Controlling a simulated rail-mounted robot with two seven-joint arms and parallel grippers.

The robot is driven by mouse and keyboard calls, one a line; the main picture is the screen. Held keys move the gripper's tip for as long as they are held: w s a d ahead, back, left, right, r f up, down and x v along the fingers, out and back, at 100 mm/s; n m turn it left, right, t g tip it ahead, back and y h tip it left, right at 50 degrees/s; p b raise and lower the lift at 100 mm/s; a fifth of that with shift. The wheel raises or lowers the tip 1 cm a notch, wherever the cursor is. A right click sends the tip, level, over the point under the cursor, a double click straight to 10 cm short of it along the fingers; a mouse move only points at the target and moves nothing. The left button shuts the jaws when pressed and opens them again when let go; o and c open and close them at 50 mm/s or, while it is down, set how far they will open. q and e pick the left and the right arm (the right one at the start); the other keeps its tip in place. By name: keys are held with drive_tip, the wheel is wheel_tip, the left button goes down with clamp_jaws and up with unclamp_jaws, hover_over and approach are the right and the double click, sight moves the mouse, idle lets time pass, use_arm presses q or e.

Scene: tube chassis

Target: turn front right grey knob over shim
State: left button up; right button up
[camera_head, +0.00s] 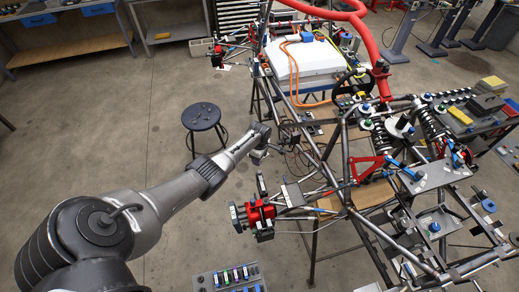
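My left arm reaches in from the lower left. Its far end, with the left gripper (258,154), is beside the tube chassis (322,160), above and behind the red hub block (261,212). The fingers are too small and foreshortened to tell open from shut. The red block has grey and black pieces around it and sits at the chassis's left corner. I cannot single out the grey knob or its shim with certainty among the small parts. My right gripper is not in view.
A round black stool (201,117) stands left of the chassis. A tray of small coloured parts (229,278) is at the bottom. A red bent tube (368,42) rises at the back. Workbenches (72,50) line the far left. The floor between is clear.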

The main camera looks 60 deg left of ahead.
use_arm(q)
wheel_tip(320, 180, up, 3)
drive_tip(key=shift+f, duration=0.2)
idle(0.7)
